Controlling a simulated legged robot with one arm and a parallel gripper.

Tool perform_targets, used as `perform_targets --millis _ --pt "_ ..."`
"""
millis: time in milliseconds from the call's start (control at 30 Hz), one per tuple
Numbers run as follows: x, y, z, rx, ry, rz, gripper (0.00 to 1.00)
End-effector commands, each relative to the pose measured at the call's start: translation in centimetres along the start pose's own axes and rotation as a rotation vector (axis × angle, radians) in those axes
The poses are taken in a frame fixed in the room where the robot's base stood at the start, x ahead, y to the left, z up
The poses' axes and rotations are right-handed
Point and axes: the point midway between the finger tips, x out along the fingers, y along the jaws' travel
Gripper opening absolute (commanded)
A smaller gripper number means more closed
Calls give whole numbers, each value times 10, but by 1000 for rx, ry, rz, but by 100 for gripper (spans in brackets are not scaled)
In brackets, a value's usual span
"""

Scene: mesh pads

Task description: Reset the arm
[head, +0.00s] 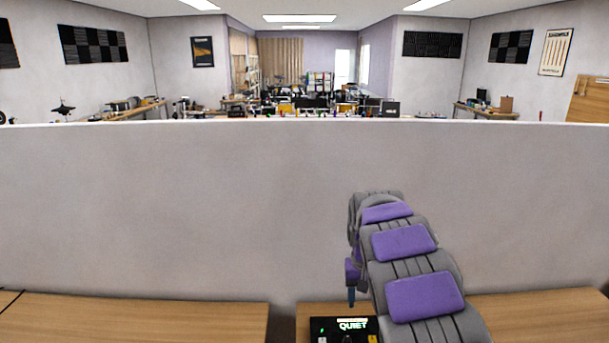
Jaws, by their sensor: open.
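My arm, grey with purple pads, rises from the lower right and bends over at its top in front of the pale wall. My gripper (351,296) shows only in part, as a dark tip pointing down on the left side of the arm, above the desk. The rest of it is hidden behind my arm links. It is open, and nothing can be seen held in it.
A black box with a lit "QUIET" display (345,329) sits on the wooden desk (540,310) just below the gripper. Another desk (130,318) lies left across a gap. A low grey partition (180,200) stands close ahead, with a cluttered room beyond.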

Motion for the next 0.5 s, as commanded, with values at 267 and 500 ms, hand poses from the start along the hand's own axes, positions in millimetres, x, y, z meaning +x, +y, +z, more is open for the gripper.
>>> perform_targets --millis 267,500 --pt "-41 21 86 44 -25 23 54" --pt "-58 29 169 56 -50 18 54"
